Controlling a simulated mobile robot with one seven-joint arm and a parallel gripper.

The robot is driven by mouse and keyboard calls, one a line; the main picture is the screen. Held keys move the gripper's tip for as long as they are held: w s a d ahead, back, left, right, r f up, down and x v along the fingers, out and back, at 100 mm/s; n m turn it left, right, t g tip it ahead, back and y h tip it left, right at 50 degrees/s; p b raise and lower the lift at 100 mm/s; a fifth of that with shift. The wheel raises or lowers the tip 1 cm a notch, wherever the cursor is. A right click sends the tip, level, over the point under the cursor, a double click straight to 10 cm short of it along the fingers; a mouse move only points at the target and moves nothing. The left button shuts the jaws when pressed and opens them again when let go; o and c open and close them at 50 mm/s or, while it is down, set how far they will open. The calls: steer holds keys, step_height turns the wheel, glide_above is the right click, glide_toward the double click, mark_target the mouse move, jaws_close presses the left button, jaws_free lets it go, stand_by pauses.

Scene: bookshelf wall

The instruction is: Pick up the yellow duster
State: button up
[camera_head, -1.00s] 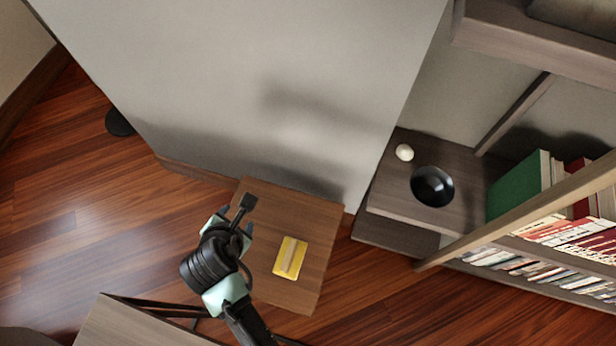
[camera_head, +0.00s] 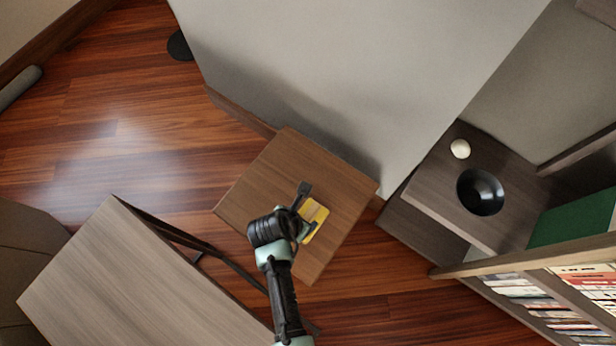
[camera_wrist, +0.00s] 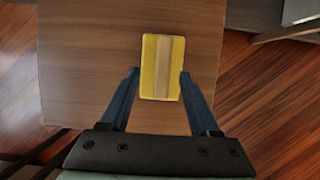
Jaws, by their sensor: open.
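The yellow duster (camera_head: 314,222) lies flat on the small brown wooden table (camera_head: 262,178). It is a yellow rectangle with a pale wooden strip along its middle. My gripper (camera_head: 304,236) is over the table at the duster's lower left side and hides part of it in the head view. In the wrist view the duster (camera_wrist: 149,68) shows whole, just ahead of and between the two blue fingers of my gripper (camera_wrist: 160,78). The fingers are open with nothing held. The height gap between fingers and duster is hard to tell.
A larger grey-brown table (camera_head: 130,280) stands at the lower left. A grey wall panel (camera_head: 350,80) rises behind the small table. At right, a low shelf (camera_head: 430,190) holds a black bowl (camera_head: 480,192) and a white ball (camera_head: 460,149). Wooden floor (camera_head: 130,130) is clear at left.

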mark_target(307, 218)
steer(key=b+x, duration=0.2)
steer(key=x, duration=0.2)
steer(key=shift+d+f, duration=0.15)
steer(key=shift+d, duration=0.1)
jaws_close()
